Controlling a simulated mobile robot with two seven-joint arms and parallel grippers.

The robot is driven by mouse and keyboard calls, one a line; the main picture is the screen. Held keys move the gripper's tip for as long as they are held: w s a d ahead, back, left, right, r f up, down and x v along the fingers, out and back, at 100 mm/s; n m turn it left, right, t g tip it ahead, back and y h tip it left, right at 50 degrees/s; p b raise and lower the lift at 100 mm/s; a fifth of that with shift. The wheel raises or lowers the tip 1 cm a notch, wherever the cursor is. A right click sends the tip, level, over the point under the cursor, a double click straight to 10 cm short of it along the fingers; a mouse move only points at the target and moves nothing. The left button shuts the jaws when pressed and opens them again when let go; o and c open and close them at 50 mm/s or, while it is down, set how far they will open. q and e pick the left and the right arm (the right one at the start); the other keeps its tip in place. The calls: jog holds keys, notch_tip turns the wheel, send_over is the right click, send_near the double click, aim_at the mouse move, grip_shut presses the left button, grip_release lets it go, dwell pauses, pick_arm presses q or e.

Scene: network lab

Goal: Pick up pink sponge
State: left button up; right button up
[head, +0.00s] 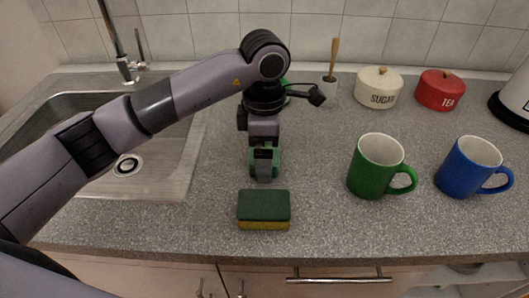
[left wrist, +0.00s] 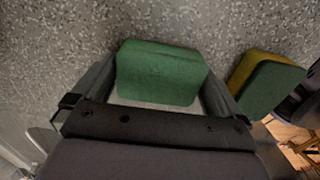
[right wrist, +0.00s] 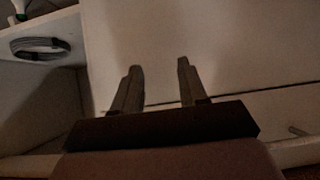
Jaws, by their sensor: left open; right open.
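No pink sponge shows in any view. My left gripper (head: 264,172) points down at the counter, its fingers apart. In the left wrist view, a green block (left wrist: 160,72), perhaps a sponge, lies between the open fingers; I cannot tell if they touch it. In the head view, the gripper mostly hides this block. A green-and-yellow sponge (head: 264,210) lies on the counter just in front of the gripper; it also shows at the right of the left wrist view (left wrist: 272,84). My right gripper (right wrist: 158,78) is open and empty, facing pale cabinet panels.
A green mug (head: 372,172) and a blue mug (head: 466,170) stand to the right. Behind are a sugar pot (head: 378,90), a red tea pot (head: 440,92) and a wooden-handled brush (head: 334,60). The sink (head: 60,108) is left. A drawer handle (head: 338,279) sits below the counter edge.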

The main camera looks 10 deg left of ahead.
pick_arm(q)
jog(key=c, duration=0.7)
jog(key=shift+c, duration=0.2)
notch_tip(320, 180, up, 20)
jog(key=shift+p, duration=0.3)
jog(key=o, duration=0.4)
jog(key=shift+c, duration=1.2)
